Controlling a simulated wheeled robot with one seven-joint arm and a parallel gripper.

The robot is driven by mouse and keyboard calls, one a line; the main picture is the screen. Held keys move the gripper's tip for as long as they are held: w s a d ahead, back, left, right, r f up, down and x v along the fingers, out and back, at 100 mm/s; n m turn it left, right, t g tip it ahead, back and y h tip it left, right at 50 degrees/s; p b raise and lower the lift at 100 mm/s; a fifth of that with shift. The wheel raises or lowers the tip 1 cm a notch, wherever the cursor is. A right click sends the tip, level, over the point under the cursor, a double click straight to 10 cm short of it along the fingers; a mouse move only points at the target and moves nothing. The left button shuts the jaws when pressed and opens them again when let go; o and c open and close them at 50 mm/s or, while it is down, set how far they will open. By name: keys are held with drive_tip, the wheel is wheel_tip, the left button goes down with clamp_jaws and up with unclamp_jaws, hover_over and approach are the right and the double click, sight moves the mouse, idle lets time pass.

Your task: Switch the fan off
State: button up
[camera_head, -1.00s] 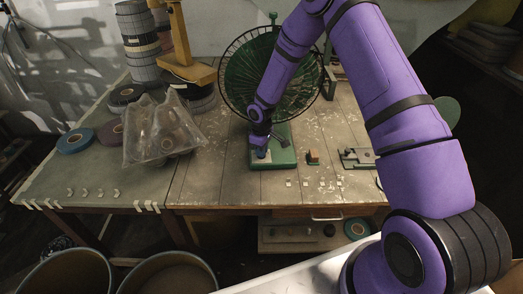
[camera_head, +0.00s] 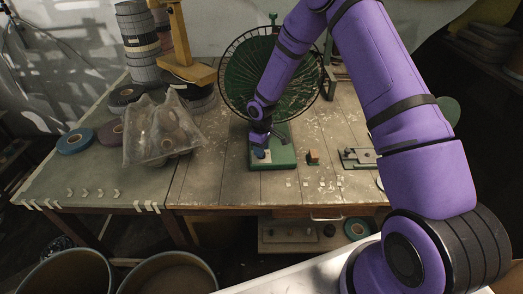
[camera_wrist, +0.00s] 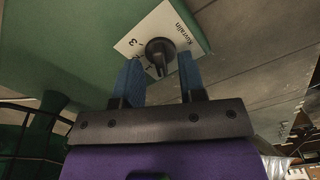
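The fan (camera_head: 318,78) is green with a round dark wire cage. It stands at the back of the table on a green base (camera_head: 284,158). In the wrist view the base (camera_wrist: 65,45) carries a white label plate (camera_wrist: 186,22) with printed text and a "3". A black rotary knob (camera_wrist: 158,50) with a pointer sits on the plate. My gripper (camera_head: 260,154) is low over the front of the base. In the wrist view its two blue fingers (camera_wrist: 160,68) are apart, one on each side of the knob's pointer. I cannot tell whether they touch it.
A clear plastic tray (camera_head: 160,132), a blue tape roll (camera_head: 75,141) and stacked rolls (camera_head: 142,45) lie to the left. A small orange-brown block (camera_head: 312,157) and a metal fixture (camera_head: 358,158) lie right of the base. Bins (camera_head: 65,275) stand on the floor.

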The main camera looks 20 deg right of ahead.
wheel_tip(320, 180, up, 10)
drive_tip(key=shift+f, duration=0.15)
idle(0.6)
drive_tip(key=s+d+r+m+t, duration=0.15)
drive_tip(key=s+r, duration=0.25)
drive_tip(key=r, duration=0.5)
drive_tip(key=s+d+r+m+h, duration=0.1)
drive_tip(key=s+d+r, duration=0.1)
drive_tip(key=s+r, duration=0.5)
drive_tip(key=s+d+r+m+t, duration=0.1)
drive_tip(key=s+r+m, duration=0.1)
drive_tip(key=r, duration=0.8)
drive_tip(key=s+r+m+t, duration=0.1)
drive_tip(key=s+r, duration=0.2)
drive_tip(key=s, duration=0.5)
drive_tip(key=s+d+r+m, duration=0.1)
drive_tip(key=s+r+m, duration=0.1)
drive_tip(key=s, duration=0.6)
drive_tip(key=s+d+r+m+t+y, duration=0.1)
drive_tip(key=s+r, duration=0.3)
drive_tip(key=s, duration=0.4)
drive_tip(key=shift+s+r+m+t, duration=0.35)
drive_tip(key=shift+d, duration=0.1)
